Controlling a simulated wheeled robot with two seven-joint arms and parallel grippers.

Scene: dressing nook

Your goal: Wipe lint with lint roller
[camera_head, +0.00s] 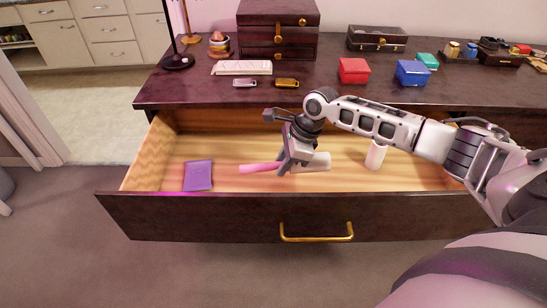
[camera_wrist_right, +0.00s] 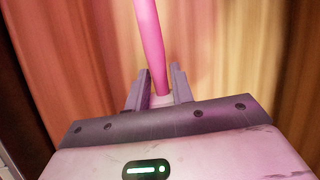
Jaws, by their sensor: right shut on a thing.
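The lint roller has a pink handle (camera_head: 259,168) and a pale cylindrical head (camera_head: 318,162). It lies in or just above the open drawer (camera_head: 230,214); I cannot tell whether it touches the drawer floor. My right gripper (camera_head: 286,168) is shut on the lint roller near where handle and head meet, hiding that part. In the right wrist view the pink handle (camera_wrist_right: 151,45) runs up from between the fingers (camera_wrist_right: 158,90), over the wooden drawer floor. My left gripper is not in view.
A purple booklet (camera_head: 198,175) lies at the drawer's left, and a white cylinder (camera_head: 376,155) stands to the right. The dresser top (camera_head: 200,90) holds a dark jewelry box (camera_head: 278,30), a red box (camera_head: 354,70) and a blue box (camera_head: 412,72). The drawer front has a gold handle (camera_head: 316,237).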

